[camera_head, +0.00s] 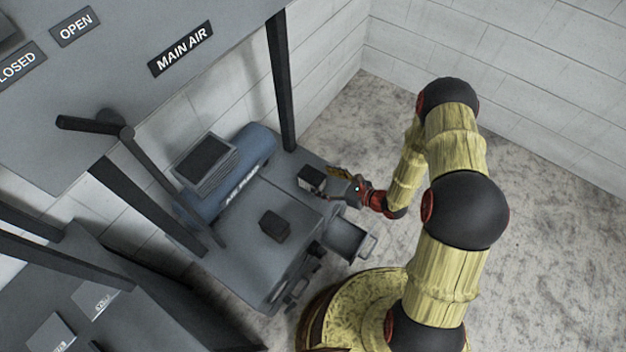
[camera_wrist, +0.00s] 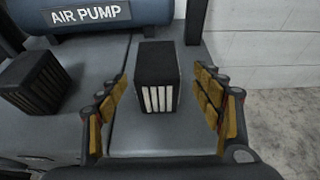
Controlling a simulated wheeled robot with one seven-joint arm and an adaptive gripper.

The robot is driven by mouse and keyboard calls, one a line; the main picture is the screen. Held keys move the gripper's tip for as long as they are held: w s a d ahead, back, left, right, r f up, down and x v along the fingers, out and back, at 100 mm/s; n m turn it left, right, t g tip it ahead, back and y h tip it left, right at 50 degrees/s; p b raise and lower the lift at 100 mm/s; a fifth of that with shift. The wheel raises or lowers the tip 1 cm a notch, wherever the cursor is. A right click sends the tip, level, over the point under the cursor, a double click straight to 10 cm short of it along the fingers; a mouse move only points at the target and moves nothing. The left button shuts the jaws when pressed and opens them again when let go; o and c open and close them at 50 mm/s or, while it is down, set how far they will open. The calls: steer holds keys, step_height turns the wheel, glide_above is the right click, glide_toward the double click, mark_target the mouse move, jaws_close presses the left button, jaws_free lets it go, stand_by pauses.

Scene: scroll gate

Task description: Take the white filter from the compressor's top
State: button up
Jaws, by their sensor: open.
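The white filter (camera_wrist: 157,80) is a black-cased box with white pleats on its near face. It stands upright on the compressor's grey top (camera_wrist: 125,140), and in the head view it is a small dark box (camera_head: 311,179) near the top's right edge. My gripper (camera_head: 338,181) is close to its right side there. In the wrist view my gripper (camera_wrist: 161,88) is open, with one finger on each side of the filter and clear gaps between. The fingers do not appear to touch it.
A second dark box with brownish pleats (camera_wrist: 35,82) sits to the left on the top. The blue tank (camera_wrist: 95,14) marked AIR PUMP lies behind. An open drawer (camera_head: 345,237) sticks out in front. A dark post (camera_head: 281,80) rises behind the filter.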

mark_target(312, 179)
steer(key=x, duration=0.1)
steer(key=b+x, duration=0.1)
steer(key=x, duration=0.1)
steer(key=f+b+x, duration=0.1)
steer(key=x, duration=0.1)
steer(key=shift+s+a+f, duration=0.1)
steer(key=shift+s, duration=0.1)
steer(key=shift+w+a, duration=0.3)
steer(key=shift+a, duration=0.05)
steer(key=shift+c, duration=1)
steer(key=c, duration=1.1)
steer(key=shift+c, duration=0.2)
